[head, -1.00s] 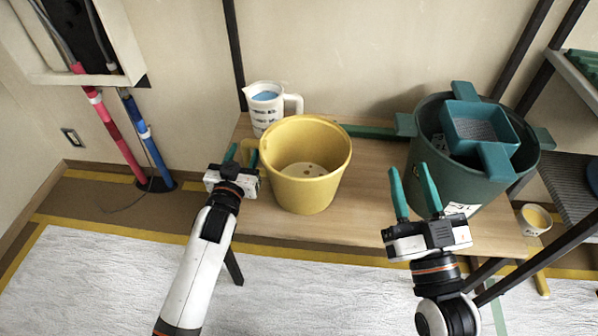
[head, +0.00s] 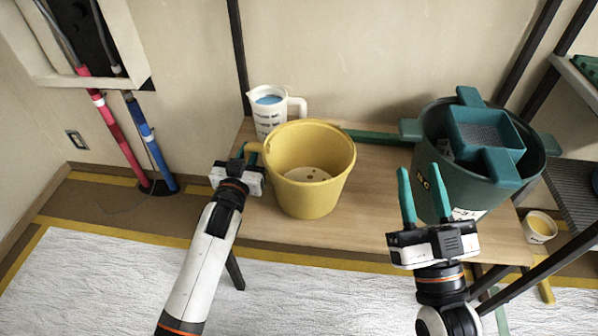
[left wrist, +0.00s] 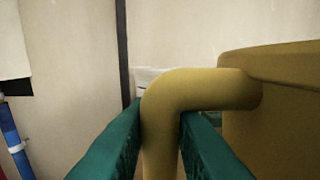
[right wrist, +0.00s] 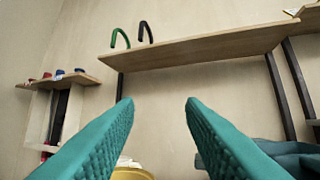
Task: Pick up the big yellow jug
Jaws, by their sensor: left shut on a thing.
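The big yellow jug (head: 312,200) stands upright on the wooden table, its handle on its left side. My left gripper (head: 246,158) is at that handle. In the left wrist view the yellow handle (left wrist: 160,125) runs between the two green fingers (left wrist: 160,135), which are closed on it, with the jug body (left wrist: 285,110) to the right. My right gripper (head: 422,195) is open and empty, in front of the green bucket. In the right wrist view its fingers (right wrist: 160,120) are wide apart with nothing between them, and a bit of the yellow jug (right wrist: 132,173) shows low down.
A white measuring jug (head: 268,115) with blue contents stands behind the yellow jug, close to it. A large green bucket (head: 455,185) with a green tray on top stands at the right of the table (head: 375,215). A small cup (head: 539,228) is at the far right.

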